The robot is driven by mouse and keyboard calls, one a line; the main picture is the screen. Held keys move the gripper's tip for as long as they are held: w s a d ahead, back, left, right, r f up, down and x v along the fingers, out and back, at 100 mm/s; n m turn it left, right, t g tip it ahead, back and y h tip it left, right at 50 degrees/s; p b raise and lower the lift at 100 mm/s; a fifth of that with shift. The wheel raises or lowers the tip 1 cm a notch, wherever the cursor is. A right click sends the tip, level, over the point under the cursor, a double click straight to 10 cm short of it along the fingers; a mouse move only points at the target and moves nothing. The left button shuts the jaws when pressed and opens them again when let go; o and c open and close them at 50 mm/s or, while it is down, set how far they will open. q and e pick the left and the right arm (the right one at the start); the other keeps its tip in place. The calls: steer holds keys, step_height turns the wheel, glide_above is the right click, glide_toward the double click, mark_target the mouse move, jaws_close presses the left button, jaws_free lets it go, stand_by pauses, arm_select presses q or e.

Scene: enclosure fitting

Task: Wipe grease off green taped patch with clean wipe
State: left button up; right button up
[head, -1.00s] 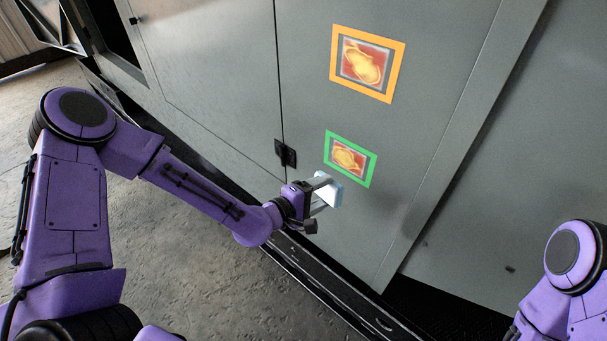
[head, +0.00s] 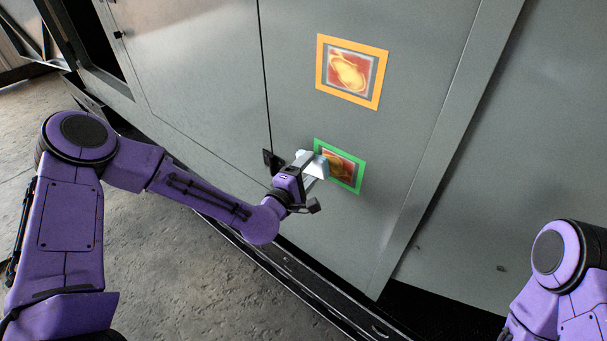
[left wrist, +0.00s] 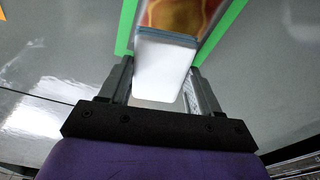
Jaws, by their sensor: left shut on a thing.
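The green taped patch (head: 357,186) is on the grey cabinet door. Inside the green border is a yellow-orange grease smear on red (head: 340,165). My left gripper (head: 313,168) is shut on a white wipe pad with a bluish edge (head: 319,166). The wipe covers the left part of the patch in the head view; I cannot tell whether it touches the surface. In the left wrist view the wipe (left wrist: 165,68) sits between both fingers, with the green tape (left wrist: 127,27) and smear (left wrist: 180,14) just beyond. My right gripper is not in view; only its arm shows.
An orange taped patch (head: 376,88) with a similar smear is above the green one. A black door latch (head: 270,160) is just left of my left gripper. A ledge (head: 290,285) runs along the cabinet's foot. The concrete floor (head: 150,270) is clear.

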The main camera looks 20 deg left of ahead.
arm_select(q)
steer(key=shift+b+x, duration=0.4)
steer(key=shift+x, duration=0.7)
stand_by(0.6)
steer(key=shift+d, duration=0.25)
